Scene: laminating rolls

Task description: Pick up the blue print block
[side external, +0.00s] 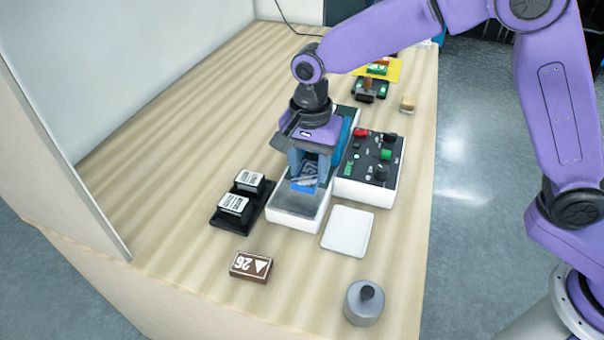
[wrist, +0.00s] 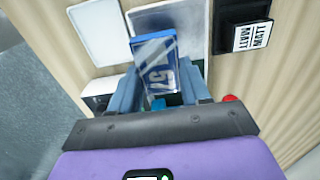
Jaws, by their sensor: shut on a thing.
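The blue print block (side external: 308,172) is a blue piece with white markings. In the side external view it sits between the fingers of my gripper (side external: 307,170), over the grey plate of the laminating machine (side external: 299,203). In the wrist view the block (wrist: 154,60) shows white figures and a pale glossy band, and it looks tilted. My gripper (wrist: 160,90) is shut on it, with one finger on each side. The block's lower end is partly hidden by the gripper. I cannot tell whether the block touches the plate.
A control box (side external: 371,160) with buttons and knobs stands right of the machine. A white square pad (side external: 347,231), a grey weight (side external: 364,303), a brown block marked 26 (side external: 250,266) and a black holder with two labelled blocks (side external: 226,220) lie around. The table's left side is clear.

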